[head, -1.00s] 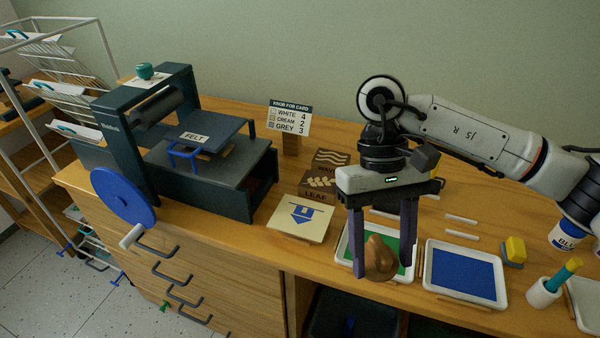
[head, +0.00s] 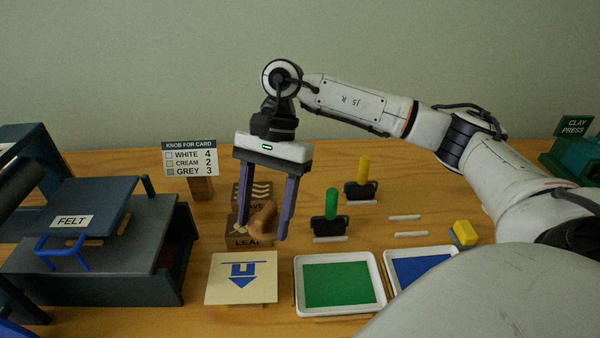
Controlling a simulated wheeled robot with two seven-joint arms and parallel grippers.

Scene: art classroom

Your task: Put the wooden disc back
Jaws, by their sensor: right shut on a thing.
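The wooden disc (head: 263,218) is a brown, rounded piece with a knob-like part. My right gripper (head: 262,230) is shut on it, with one purple finger on each side. In the head view the disc is in front of the dark brown block marked LEAF (head: 243,240) and covers part of it. I cannot tell whether the disc touches the block or hangs above it. The block with wavy lines (head: 252,192) is behind, partly hidden by the fingers. My left gripper is not in view.
A press with a FELT plate (head: 72,221) stands at left. A knob sign (head: 190,159) stands behind. In front are a cream board with a blue arrow (head: 215,290), a green tray (head: 379,290) and a blue tray (head: 388,262). Green (head: 331,204) and yellow-handled (head: 363,171) rollers stand at right.

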